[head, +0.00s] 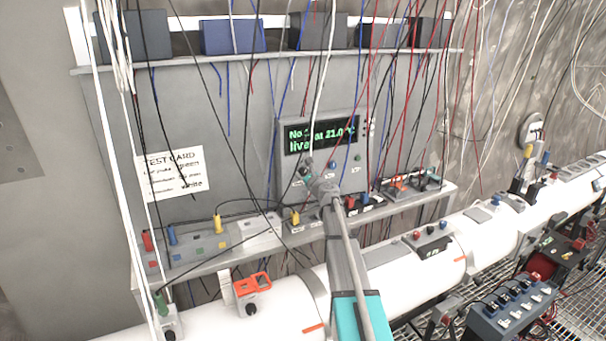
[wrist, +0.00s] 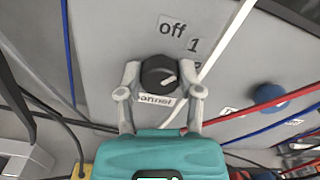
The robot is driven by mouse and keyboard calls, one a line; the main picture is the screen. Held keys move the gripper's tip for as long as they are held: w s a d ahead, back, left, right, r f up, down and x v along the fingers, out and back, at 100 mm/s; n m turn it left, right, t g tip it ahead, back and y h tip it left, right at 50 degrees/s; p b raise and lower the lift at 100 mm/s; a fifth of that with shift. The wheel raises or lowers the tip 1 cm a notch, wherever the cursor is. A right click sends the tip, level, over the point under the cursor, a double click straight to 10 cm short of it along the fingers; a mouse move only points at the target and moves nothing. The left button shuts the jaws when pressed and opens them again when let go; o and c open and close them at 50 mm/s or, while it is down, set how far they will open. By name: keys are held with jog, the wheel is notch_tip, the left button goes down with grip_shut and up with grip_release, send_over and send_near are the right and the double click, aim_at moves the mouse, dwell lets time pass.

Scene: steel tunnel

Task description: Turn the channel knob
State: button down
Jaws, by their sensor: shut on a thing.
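The channel knob (wrist: 158,74) is a round black knob with a white pointer line, on a grey panel in the wrist view. The pointer is aimed to the right and slightly up. Labels "off" (wrist: 172,29) and "1" (wrist: 193,45) show above it, and a partly covered "channel" label below it. My gripper (wrist: 160,78) has a finger on each side of the knob and is shut on it. The green display text is partly covered by a white cable.
Red, blue, black and white cables hang in front of the panel. A white cable (wrist: 215,50) passes just right of the knob. A blue knob (wrist: 268,94) sits further right. A shelf with connectors (head: 270,243) and a white pipe (head: 285,305) lie below.

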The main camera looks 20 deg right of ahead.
dwell(0.3)
jog(key=shift+c, duration=1.3)
grip_release()
jog(key=s, duration=1.2)
jog(key=shift+d, duration=0.2)
jog(key=shift+s, duration=0.1)
